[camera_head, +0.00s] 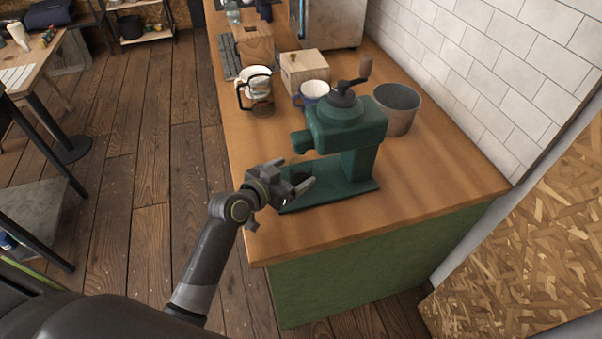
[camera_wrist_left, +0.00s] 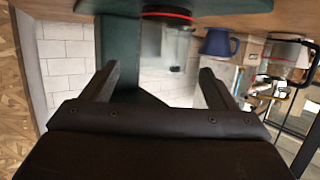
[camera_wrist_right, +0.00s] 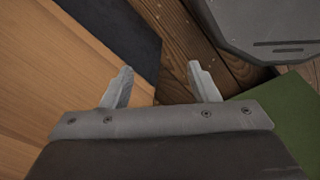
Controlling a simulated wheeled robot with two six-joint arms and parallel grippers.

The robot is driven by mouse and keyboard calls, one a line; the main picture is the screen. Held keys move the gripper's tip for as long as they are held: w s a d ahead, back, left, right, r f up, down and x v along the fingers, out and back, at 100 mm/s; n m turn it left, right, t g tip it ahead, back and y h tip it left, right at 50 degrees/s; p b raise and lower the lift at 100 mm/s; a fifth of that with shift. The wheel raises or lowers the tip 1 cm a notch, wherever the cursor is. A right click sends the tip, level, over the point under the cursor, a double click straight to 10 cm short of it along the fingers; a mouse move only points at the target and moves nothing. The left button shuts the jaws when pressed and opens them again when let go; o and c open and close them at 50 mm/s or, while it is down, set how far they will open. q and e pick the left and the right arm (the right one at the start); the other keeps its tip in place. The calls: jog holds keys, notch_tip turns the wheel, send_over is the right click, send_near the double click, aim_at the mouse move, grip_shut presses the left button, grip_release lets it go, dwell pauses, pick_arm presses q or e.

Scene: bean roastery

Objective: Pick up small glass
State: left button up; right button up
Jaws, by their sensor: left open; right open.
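My left gripper (camera_head: 296,172) is open at the front of the green grinder (camera_head: 345,125), low over its base plate, below the spout. In the left wrist view, which is upside down, a small clear glass (camera_wrist_left: 177,46) stands by the grinder, with a red ring at its foot end. It lies ahead of the open left fingers (camera_wrist_left: 158,72), towards the right finger, and nothing is gripped. In the head view the glass cannot be made out clearly behind the gripper. My right gripper (camera_wrist_right: 160,78) is open and empty, seen only in the right wrist view.
Behind the grinder are a blue-and-white mug (camera_head: 313,91), a glass carafe (camera_head: 257,90), a wooden box (camera_head: 304,70) and a grey metal canister (camera_head: 396,108). The wooden counter (camera_head: 430,190) is clear at the front right. A tiled wall bounds it on the right.

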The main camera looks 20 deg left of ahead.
aim_at(308, 161)
pick_arm(q)
jog(key=shift+w+d+f, duration=0.1)
jog(key=shift+w+d, duration=0.05)
jog(key=shift+w, duration=0.25)
jog(key=shift+w+d+p, duration=0.2)
jog(key=shift+w+p, duration=0.3)
jog(key=shift+w, duration=0.05)
jog(key=p+x, duration=0.1)
jog(key=x, duration=0.2)
jog(key=shift+w+d, duration=0.1)
jog(key=shift+w, duration=0.4)
jog(key=c, duration=1.2)
